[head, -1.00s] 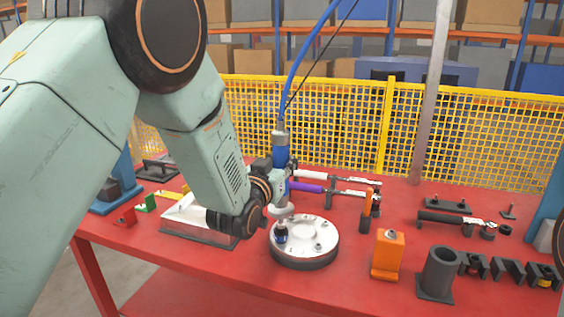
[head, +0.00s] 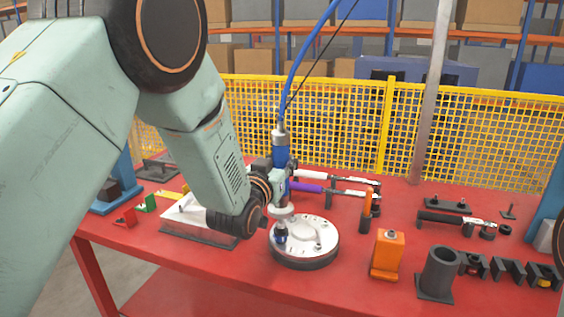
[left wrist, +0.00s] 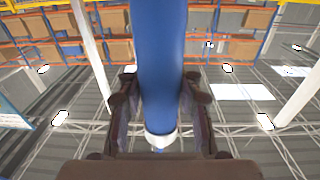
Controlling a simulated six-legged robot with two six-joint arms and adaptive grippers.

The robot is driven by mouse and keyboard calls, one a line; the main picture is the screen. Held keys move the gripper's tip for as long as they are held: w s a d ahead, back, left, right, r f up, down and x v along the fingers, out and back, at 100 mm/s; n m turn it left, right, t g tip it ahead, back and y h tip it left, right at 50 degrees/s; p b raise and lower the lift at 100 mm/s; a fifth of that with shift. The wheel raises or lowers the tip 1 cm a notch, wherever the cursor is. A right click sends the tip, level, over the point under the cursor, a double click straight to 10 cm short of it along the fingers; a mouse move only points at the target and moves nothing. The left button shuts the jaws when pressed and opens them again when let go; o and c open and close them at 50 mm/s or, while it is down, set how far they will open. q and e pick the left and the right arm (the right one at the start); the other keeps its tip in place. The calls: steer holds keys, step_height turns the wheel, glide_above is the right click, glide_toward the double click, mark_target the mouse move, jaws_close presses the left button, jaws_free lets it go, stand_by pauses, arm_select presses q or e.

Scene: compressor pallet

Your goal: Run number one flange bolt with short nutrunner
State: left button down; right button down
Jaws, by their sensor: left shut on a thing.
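The short nutrunner (head: 280,150) is a blue and silver tool hanging upright from a blue hose. My left gripper (head: 278,180) is shut around its body. In the left wrist view the blue body of the nutrunner (left wrist: 159,70) stands between the two dark fingers (left wrist: 160,115). The round silver flange (head: 318,237) lies on the table under the tool. Several other bolts show on the flange.
The red table (head: 330,287) carries an orange block (head: 388,255), a dark cylinder holder (head: 439,272) and black sockets in a rack (head: 500,270) at right. Torque wrenches (head: 335,190) lie behind the flange. A tray (head: 200,222) is at left. A yellow mesh fence (head: 330,120) stands behind.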

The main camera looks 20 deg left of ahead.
mark_target(277, 146)
arm_select(q)
steer(key=shift+w+r+p, duration=0.1)
steer(key=shift+r+p, duration=0.6)
steer(key=shift+r, duration=0.1)
steer(key=shift+r+p, duration=0.5)
steer(key=shift+r, duration=0.35)
steer(key=shift+r+p, duration=0.7)
steer(key=shift+r, duration=0.2)
steer(key=shift+f, duration=0.1)
